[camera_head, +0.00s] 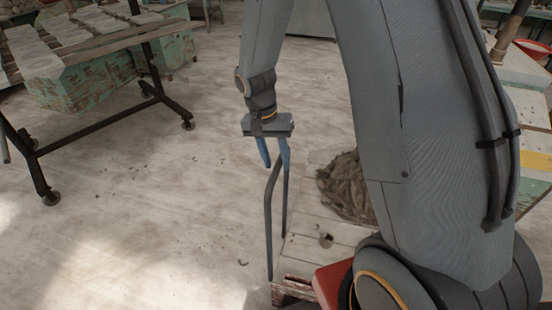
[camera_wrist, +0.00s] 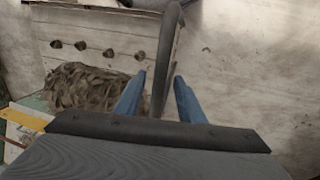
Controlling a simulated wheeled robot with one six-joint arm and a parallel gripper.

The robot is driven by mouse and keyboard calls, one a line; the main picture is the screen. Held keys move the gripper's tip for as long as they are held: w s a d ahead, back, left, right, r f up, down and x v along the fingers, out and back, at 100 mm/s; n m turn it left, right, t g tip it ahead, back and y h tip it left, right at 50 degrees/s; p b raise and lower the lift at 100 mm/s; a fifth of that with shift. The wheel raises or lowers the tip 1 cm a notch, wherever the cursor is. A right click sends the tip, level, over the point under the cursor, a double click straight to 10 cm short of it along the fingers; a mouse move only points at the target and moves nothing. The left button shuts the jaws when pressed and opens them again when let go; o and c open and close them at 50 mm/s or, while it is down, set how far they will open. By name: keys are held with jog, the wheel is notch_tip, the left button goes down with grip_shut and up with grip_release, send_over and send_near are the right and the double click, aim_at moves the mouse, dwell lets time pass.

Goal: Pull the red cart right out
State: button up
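The cart (camera_head: 300,250) has a pale plank deck with a worn reddish edge, low at the middle right in the head view; its deck (camera_wrist: 100,32) also shows at the upper left in the wrist view. My gripper (camera_head: 276,160) is at the top of the handle, fingers pointing down. In the wrist view its blue fingers (camera_wrist: 160,78) stand apart, with the handle (camera_wrist: 168,50) between them and gaps on both sides. Part of the cart is hidden behind my arm.
A heap of grey-brown clay trimmings (camera_head: 345,185) lies on the cart deck. Another bench (camera_head: 535,150) is at the right edge. The pale floor between the table and the cart is open.

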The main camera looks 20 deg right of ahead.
grip_shut()
dwell(0.3)
